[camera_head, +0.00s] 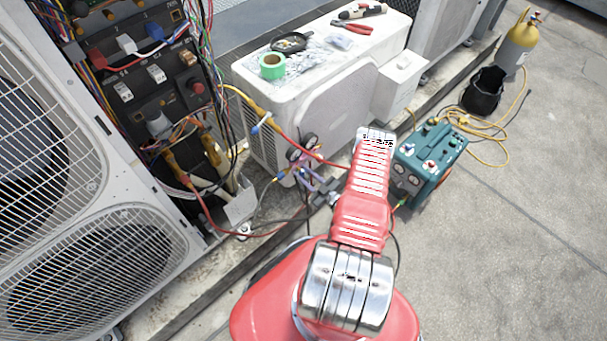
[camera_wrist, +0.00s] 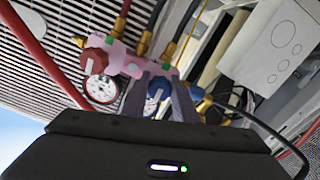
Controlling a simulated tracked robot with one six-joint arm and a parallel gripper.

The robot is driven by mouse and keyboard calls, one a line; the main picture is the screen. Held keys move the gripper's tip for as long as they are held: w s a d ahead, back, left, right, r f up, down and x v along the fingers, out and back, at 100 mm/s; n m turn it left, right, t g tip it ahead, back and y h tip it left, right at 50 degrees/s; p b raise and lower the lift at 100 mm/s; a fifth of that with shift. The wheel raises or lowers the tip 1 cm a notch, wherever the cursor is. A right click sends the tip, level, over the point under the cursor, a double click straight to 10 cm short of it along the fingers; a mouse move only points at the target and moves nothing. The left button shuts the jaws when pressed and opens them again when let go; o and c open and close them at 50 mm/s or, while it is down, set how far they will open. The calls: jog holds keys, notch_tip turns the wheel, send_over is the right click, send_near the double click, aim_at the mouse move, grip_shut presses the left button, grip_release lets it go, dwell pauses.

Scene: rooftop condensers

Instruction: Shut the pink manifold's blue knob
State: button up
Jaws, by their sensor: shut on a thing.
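The pink manifold (camera_wrist: 122,60) shows in the wrist view with brass fittings. In the head view the manifold (camera_head: 306,178) hangs beside the white condenser, with two dark round gauges above it. Its blue knob (camera_wrist: 157,90) sits between the two grey fingers of my gripper (camera_wrist: 158,100), which is shut on it. A white-and-red dial (camera_wrist: 102,88) is to the left of the fingers. In the head view my gripper (camera_head: 328,196) is at the manifold, and the blue knob cannot be made out there.
A teal machine (camera_head: 430,162) stands right of my arm. The white condenser (camera_head: 325,95) is behind the manifold, with green tape (camera_head: 272,66) and tools on top. Red, yellow and black hoses run around the manifold. An open electrical panel (camera_head: 150,85) is at left.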

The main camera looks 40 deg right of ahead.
jog(key=shift+s+f, duration=0.1)
jog(key=shift+f, duration=0.05)
dwell(0.3)
jog(key=o, duration=1)
jog(key=shift+o, duration=0.2)
jog(key=s, duration=1.3)
jog(key=shift+s+d, duration=0.2)
jog(key=shift+s, duration=0.15)
